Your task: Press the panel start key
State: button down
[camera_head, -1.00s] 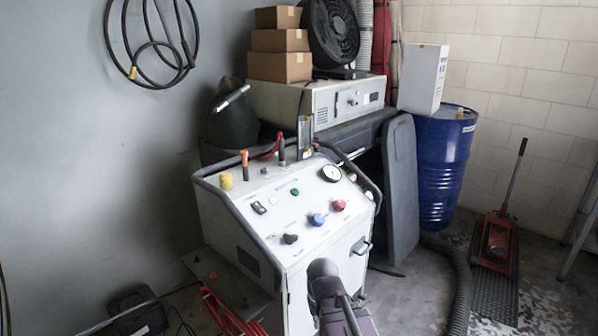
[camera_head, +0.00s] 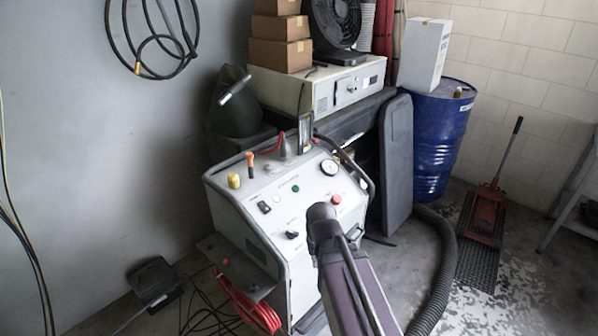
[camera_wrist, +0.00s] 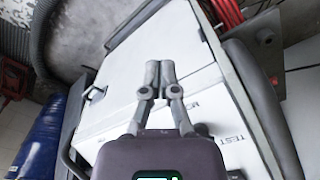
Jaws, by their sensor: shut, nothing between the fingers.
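The white control console (camera_head: 262,222) stands in the middle of the head view with a sloped top panel. My arm covers the panel's lower right part. In the wrist view my gripper (camera_wrist: 159,70) is shut and empty in front of the white console (camera_wrist: 180,40). A "TEST" label (camera_wrist: 237,139) shows beside it.
A dark hose (camera_head: 436,262) lies right of the console. A blue drum (camera_head: 437,135) and red jack (camera_head: 484,215) stand farther right. Red cables (camera_head: 245,300) lie at lower left.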

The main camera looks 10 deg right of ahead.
aim_at(296, 188)
jog(key=w+r+m+p, duration=0.1)
jog(key=w+r+p, duration=0.2)
jog(key=r+p, duration=0.45)
jog(key=w+r+m+p, duration=0.1)
jog(key=w+r+p, duration=0.1)
jog(key=r+p, duration=0.5)
jog(key=w+d+r+m+t+y, duration=0.1)
jog(key=w+m, duration=0.3)
jog(key=w, duration=0.4)
jog(key=w+d+r+m+t+y+p, duration=0.1)
jog(key=w+d+r+m+t+y, duration=0.1)
jog(key=w, duration=0.6)
notch_tip(296, 188, up, 2)
jog(key=m+t, duration=0.1)
jog(key=m, duration=0.1)
jog(key=shift+w+d+r+m+p, duration=0.2)
jog(key=shift+w+d+m+p, duration=0.1)
jog(key=shift+w+m, duration=0.1)
jog(key=shift+f, duration=0.15)
jog(key=b+x, duration=0.6)
jog(key=x, duration=0.1)
jog(key=b+x, duration=0.6)
jog(key=shift+w+a+f, duration=0.15)
jog(key=shift+a+f, duration=0.15)
